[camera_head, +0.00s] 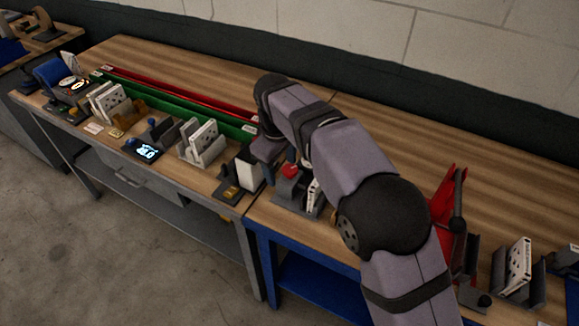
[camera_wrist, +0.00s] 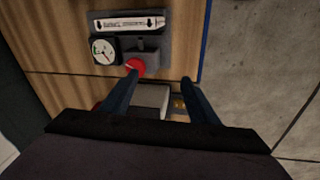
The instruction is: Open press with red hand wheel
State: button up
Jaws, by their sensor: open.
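The press (camera_wrist: 165,50) is a grey block with a round white dial gauge (camera_wrist: 104,52) and a white filter (camera_wrist: 130,22) marked with black arrows. Its red hand wheel (camera_wrist: 135,66) shows at the near edge, and red also shows on the press in the head view (camera_head: 290,170). My gripper (camera_wrist: 159,77) is open, its two dark fingers pointing at the press. The left fingertip overlaps the wheel in the picture; I cannot tell whether they touch. The right fingertip is off to the wheel's right. Nothing is between the fingers at their tips. In the head view my arm partly hides the press.
A white box on a dark stand (camera_head: 246,174) is close left of the press. Filter racks (camera_head: 203,145) and red and green rails (camera_head: 180,93) lie farther left. A red-panelled device (camera_head: 448,205) and another filter rack (camera_head: 518,270) stand right. Bare bench lies behind my arm.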

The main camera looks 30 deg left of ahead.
aim_at(290, 169)
jog(key=shift+w+a+f+m+t, duration=0.15)
jog(key=shift+w+m+t, duration=0.4)
jog(key=shift+m, duration=1.6)
jog(key=shift+w+f+m+t, duration=0.2)
jog(key=shift+w+m, duration=0.65)
jog(key=shift+m, duration=1.35)
jog(key=shift+w+a+f+m+t, duration=0.1)
jog(key=shift+w+m+t, duration=0.45)
jog(key=shift+m, duration=1.6)
jog(key=shift+w+g, duration=0.2)
jog(key=shift+g, duration=0.1)
jog(key=shift+p+x, duration=1.6)
jog(key=shift+x, duration=2.05)
jog(key=shift+a, duration=0.1)
jog(key=c, duration=1)
jog(key=shift+c, duration=0.2)
jog(key=shift+y, duration=0.3)
